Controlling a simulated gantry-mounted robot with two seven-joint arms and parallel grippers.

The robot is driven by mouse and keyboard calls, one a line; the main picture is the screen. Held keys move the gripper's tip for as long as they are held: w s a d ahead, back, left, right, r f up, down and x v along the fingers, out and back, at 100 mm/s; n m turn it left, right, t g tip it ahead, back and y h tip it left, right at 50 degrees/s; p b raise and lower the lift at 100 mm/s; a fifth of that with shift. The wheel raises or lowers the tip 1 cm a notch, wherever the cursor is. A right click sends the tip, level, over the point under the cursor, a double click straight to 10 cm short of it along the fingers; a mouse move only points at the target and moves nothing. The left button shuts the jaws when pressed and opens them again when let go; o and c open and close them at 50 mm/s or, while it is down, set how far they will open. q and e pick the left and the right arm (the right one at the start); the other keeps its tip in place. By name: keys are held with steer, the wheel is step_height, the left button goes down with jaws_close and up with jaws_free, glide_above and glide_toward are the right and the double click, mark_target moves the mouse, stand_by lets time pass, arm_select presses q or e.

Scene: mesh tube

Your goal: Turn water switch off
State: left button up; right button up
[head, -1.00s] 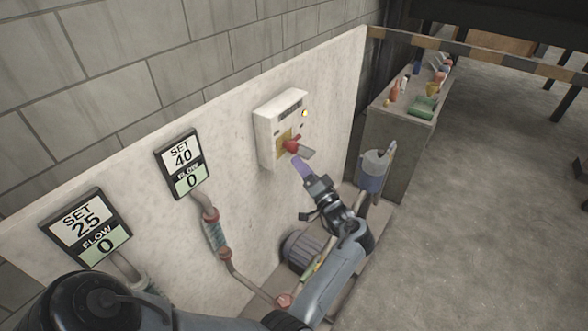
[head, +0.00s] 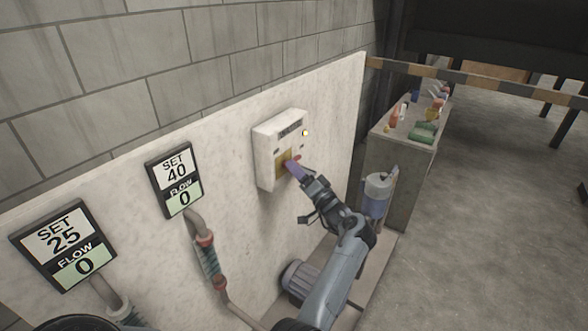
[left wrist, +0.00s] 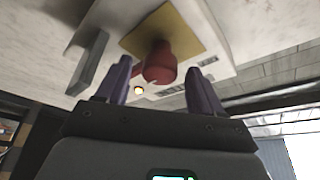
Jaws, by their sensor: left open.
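The water switch is a red knob on a yellow plate, set in a white box (head: 268,135) on the wall panel. In the left wrist view the red knob (left wrist: 159,62) and the yellow plate (left wrist: 190,35) show clearly. My left gripper (head: 293,168) is at the box, its purple fingers (left wrist: 160,85) open on either side of the knob's line, with the knob between and just beyond the tips. I cannot tell whether they touch it. In the head view the fingers mostly hide the knob. A small pale lamp (head: 305,133) is on the box. My right gripper is not in view.
Two displays, SET 40 FLOW 0 (head: 174,180) and SET 25 FLOW 0 (head: 70,246), are on the panel at left, with pipes below. A motor and a grey canister (head: 378,187) stand at the panel's foot. A cabinet (head: 398,165) with several items is behind. The floor at right is clear.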

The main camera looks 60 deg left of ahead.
arm_select(q)
steer(key=shift+x, duration=1.2)
steer(key=c, duration=1)
